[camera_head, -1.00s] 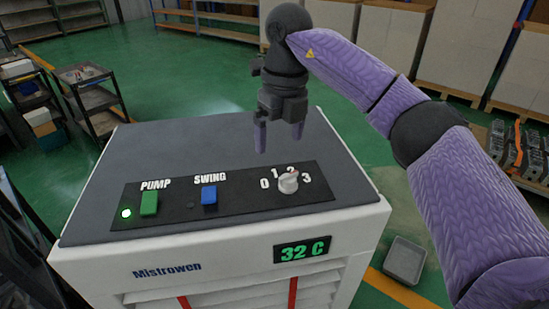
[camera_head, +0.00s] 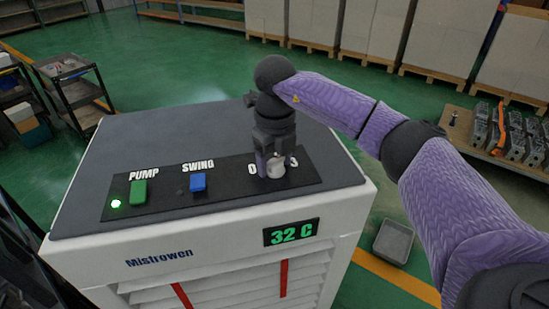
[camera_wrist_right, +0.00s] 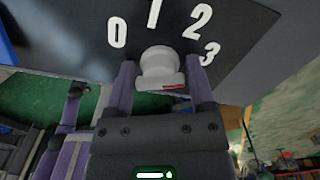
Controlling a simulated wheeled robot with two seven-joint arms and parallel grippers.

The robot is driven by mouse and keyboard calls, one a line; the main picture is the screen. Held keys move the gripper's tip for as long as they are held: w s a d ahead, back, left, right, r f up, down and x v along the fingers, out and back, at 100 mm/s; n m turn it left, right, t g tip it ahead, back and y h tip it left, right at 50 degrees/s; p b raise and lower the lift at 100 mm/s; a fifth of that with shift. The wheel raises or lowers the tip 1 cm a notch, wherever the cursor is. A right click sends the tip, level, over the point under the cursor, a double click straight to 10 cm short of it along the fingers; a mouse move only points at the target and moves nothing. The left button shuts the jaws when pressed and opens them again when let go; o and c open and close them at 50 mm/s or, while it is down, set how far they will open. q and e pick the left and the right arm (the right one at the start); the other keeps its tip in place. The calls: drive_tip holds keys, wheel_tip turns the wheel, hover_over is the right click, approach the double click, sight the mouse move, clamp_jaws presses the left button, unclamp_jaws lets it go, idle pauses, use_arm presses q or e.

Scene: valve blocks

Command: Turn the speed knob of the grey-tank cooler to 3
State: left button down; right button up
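The cooler (camera_head: 200,250) is a white cabinet with a dark grey top and a black control strip; no tank can be made out. Its pale speed knob (camera_head: 276,169) sits at the right end of the strip, and fills the middle of the right wrist view (camera_wrist_right: 160,68), below the numerals 0, 1, 2 and 3. A small red mark shows on the knob's near edge; which number it is set to I cannot tell. My right gripper (camera_head: 272,172) points down over the knob, open, one finger on each side, with small gaps visible. My left gripper is out of view.
The strip also holds a lit green lamp (camera_head: 115,203), the green PUMP button (camera_head: 139,192) and the blue SWING button (camera_head: 198,183). The display (camera_head: 291,232) reads 32 C. A grey bin (camera_head: 393,241) stands on the floor to the right.

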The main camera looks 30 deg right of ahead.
drive_tip(key=c, duration=0.8)
